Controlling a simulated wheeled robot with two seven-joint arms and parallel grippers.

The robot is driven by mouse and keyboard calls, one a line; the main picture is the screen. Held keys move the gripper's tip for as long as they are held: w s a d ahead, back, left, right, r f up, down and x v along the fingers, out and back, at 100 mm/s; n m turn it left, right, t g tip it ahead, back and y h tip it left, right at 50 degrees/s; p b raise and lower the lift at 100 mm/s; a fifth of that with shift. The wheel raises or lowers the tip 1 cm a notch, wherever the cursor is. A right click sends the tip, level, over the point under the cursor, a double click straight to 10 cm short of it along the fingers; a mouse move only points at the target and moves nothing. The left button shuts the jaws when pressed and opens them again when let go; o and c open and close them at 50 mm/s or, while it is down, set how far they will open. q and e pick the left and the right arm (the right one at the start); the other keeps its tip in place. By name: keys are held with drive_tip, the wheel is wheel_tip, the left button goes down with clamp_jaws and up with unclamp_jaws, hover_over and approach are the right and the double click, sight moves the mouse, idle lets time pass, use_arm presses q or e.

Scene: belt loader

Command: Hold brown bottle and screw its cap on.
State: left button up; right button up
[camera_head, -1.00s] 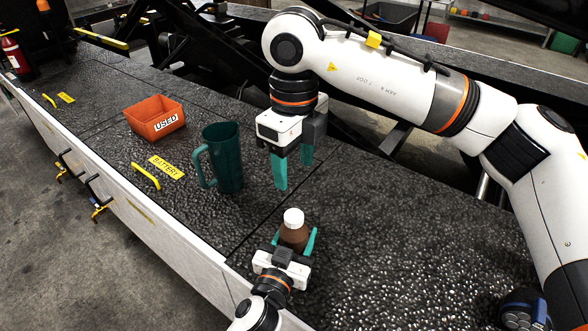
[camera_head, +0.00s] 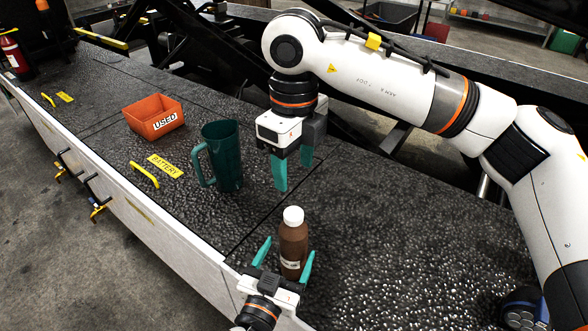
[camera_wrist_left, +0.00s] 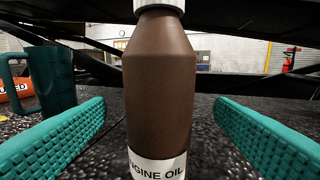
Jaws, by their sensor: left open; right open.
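The brown bottle (camera_head: 293,240) stands upright on the dark bench, with a white cap (camera_head: 293,216) on its top. In the left wrist view the bottle (camera_wrist_left: 160,95) shows an "ENGINE OIL" label, and the cap is cut by the top edge. Whether the cap is tight cannot be told. My left gripper (camera_head: 289,248) is open, its teal fingers to either side of the lower bottle with gaps on both sides. My right gripper (camera_head: 294,172) is open and empty, pointing down above the bench, behind and higher than the bottle.
A dark teal jug (camera_head: 226,158) stands left of my right gripper. An orange "USED" bin (camera_head: 150,125) and a yellow "BATTERY" label (camera_head: 166,166) lie farther left.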

use_arm(q)
drive_tip(key=b+v, duration=0.1)
drive_tip(key=v, duration=0.5)
idle(0.4)
